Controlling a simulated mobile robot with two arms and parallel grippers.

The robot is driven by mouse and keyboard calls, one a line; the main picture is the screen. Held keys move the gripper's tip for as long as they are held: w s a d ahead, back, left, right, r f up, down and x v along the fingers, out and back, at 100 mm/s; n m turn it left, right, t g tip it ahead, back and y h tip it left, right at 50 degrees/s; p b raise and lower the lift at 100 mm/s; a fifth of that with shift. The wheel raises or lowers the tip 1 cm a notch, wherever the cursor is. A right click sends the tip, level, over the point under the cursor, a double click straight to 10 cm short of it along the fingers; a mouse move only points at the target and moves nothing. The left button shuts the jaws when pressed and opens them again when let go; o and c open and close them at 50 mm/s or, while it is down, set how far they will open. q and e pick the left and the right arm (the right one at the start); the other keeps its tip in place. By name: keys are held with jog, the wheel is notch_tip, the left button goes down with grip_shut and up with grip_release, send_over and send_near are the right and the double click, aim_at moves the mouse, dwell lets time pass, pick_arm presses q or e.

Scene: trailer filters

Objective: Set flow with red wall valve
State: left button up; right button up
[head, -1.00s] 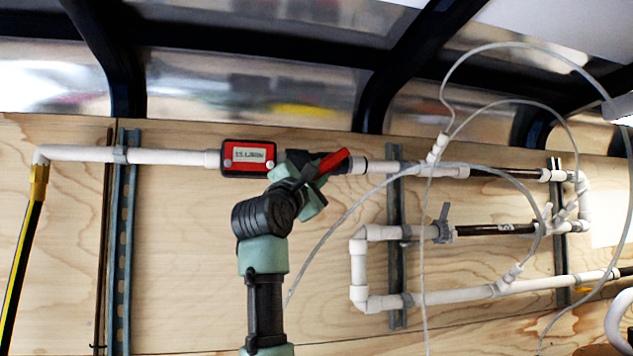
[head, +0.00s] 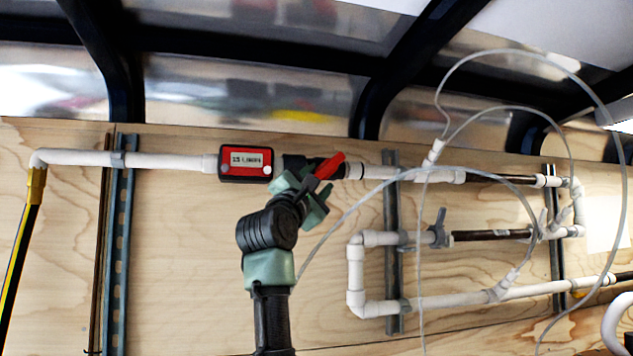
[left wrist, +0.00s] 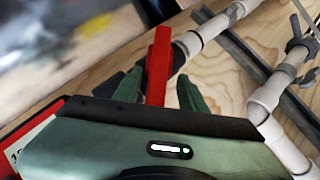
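The red valve handle (head: 328,166) sits on the white pipe just right of the flow meter (head: 245,163), tilted up to the right. The red-framed meter's small display seems to read 15 L/MIN, but the text is blurry. My left gripper (head: 308,190) is at the valve from below, its green fingers spread. In the left wrist view the red handle (left wrist: 158,65) stands between the two open fingers (left wrist: 155,92), with a visible gap on the right side. The valve body is partly hidden behind the gripper. My right gripper is in neither current view.
White pipes with grey-handled valves (head: 440,228) loop to the right on the plywood wall. Clear thin tubes (head: 440,90) hang in front of them. A metal strut (head: 121,240) stands at left. The wall below the meter is bare.

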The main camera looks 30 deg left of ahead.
pick_arm(q)
jog(key=b+v, duration=0.4)
jog(key=v, duration=0.3)
jog(key=shift+s+f, duration=0.2)
jog(key=shift+s, duration=0.15)
